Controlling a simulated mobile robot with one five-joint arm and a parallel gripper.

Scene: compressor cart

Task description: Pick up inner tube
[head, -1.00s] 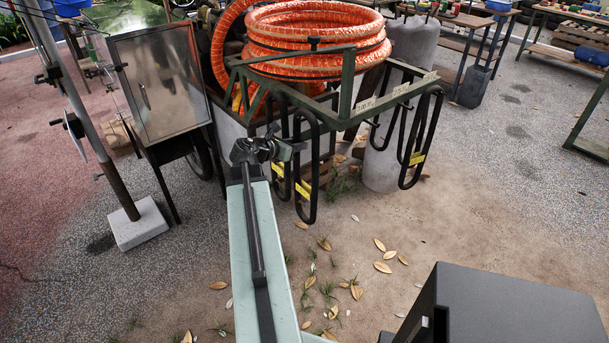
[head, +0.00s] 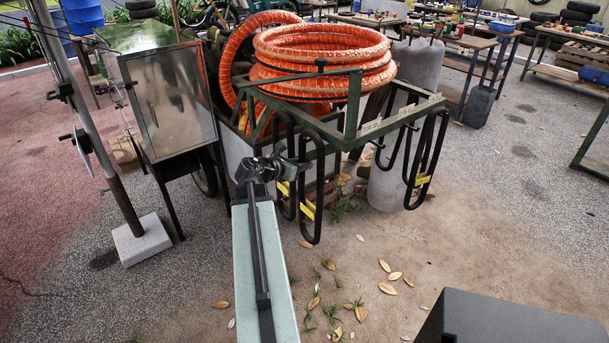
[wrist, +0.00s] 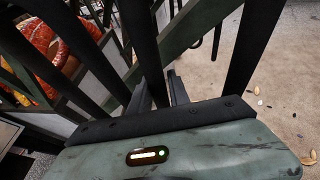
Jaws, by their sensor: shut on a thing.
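Black inner tubes hang as long loops with yellow tags from the cart's green front rail. My gripper (head: 278,168) is at the left pair, near their upper part. In the wrist view the jaws (wrist: 160,92) are closed around one black strand, the held inner tube (wrist: 142,45). Its lower end and tag are hidden there. Another inner tube (head: 316,205) hangs just right of it in the head view. More inner tubes (head: 430,155) hang at the rail's right corner, clear of my gripper.
Orange hose coils (head: 320,60) lie on top of the green cart frame (head: 352,105). A metal cabinet (head: 170,105) and a pole on a concrete block (head: 142,240) stand at left. A grey cylinder (head: 385,185) stands under the cart. The ground in front is open, with scattered leaves.

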